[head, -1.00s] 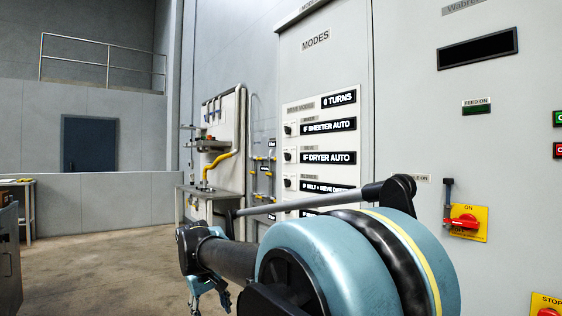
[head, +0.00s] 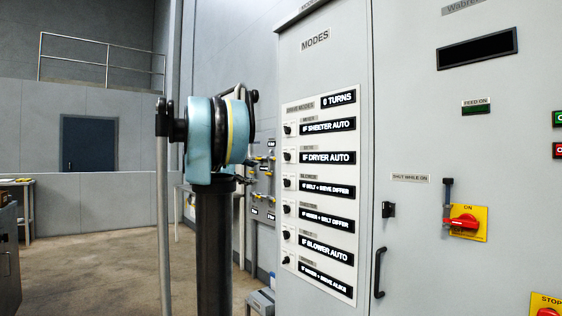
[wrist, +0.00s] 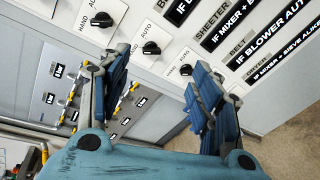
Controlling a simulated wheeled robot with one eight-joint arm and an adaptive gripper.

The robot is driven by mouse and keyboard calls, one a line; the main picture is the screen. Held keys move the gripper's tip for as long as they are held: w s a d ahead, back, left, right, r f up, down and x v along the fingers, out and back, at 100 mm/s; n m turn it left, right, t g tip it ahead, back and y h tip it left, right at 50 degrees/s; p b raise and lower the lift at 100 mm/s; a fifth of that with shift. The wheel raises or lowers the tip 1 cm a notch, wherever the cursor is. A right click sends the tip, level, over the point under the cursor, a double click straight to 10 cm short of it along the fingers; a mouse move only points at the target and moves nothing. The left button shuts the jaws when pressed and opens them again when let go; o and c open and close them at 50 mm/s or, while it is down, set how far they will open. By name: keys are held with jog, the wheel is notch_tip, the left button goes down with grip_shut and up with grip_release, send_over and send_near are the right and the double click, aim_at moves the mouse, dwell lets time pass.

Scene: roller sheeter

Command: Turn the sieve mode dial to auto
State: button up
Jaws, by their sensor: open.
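The mode panel (head: 334,241) is a white plate on the grey cabinet with a column of black dials, each beside a black text strip. The small name labels are too blurred in the head view for me to tell which dial is the sieve one.
Right of the panel are a door handle (head: 379,272), a small latch (head: 388,210) and a red switch on a yellow plate (head: 463,222). A pipe-and-valve wall (head: 262,185) stands left of the cabinet. The floor at left is open.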

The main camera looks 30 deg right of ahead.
aim_at(286, 157)
jog(key=w+d+r+n+h, duration=0.1)
jog(key=w+d+r+h, duration=0.25)
jog(key=w+r, duration=0.3)
jog(key=w+d, duration=0.1)
jog(key=d, duration=1.6)
jog(key=shift+y, duration=0.45)
jog(key=shift+d, duration=0.1)
jog(key=c, duration=1.1)
